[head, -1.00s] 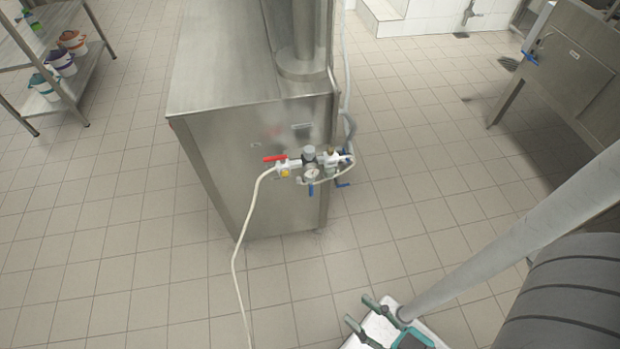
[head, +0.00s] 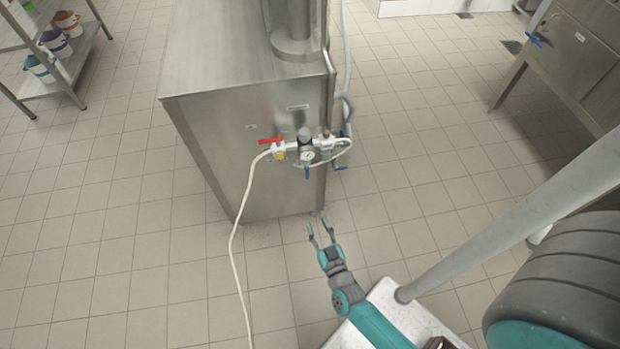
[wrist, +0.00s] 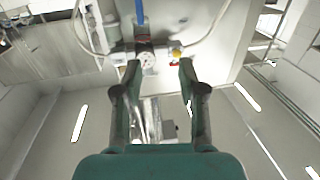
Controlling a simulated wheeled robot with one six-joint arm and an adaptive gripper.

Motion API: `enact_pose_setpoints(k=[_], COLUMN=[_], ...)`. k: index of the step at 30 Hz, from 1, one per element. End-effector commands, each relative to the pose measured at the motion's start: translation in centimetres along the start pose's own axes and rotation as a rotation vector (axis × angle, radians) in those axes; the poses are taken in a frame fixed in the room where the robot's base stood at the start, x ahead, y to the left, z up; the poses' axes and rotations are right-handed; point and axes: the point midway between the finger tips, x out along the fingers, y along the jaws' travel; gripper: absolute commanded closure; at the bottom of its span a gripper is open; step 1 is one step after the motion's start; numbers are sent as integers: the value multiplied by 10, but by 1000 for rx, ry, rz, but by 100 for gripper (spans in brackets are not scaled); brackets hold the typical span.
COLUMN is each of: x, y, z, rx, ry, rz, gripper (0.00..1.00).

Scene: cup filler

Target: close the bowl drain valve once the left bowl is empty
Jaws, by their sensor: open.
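A further blue handle (head: 535,40) is on a steel unit at the right. I cannot tell which is the bowl drain valve, and no bowl is recognisable. My gripper (head: 321,230) is open and empty, below the valve group in the head view.
The steel cabinet (head: 215,135) stands ahead. A pale hose (head: 234,250) runs from its valves down across the floor. A shelf rack (head: 75,65) with small buckets is at the far left. The tiled floor (head: 120,220) between them is clear.

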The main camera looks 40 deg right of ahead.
Motion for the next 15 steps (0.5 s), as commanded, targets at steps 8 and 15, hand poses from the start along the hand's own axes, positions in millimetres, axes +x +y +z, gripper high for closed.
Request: enact_pose_setpoints(k=[8, 15], x=[75, 94], y=[13, 18], z=[25, 29], rx=[-5, -8], ry=[20, 23], rz=[133, 163], gripper=[59, 59])
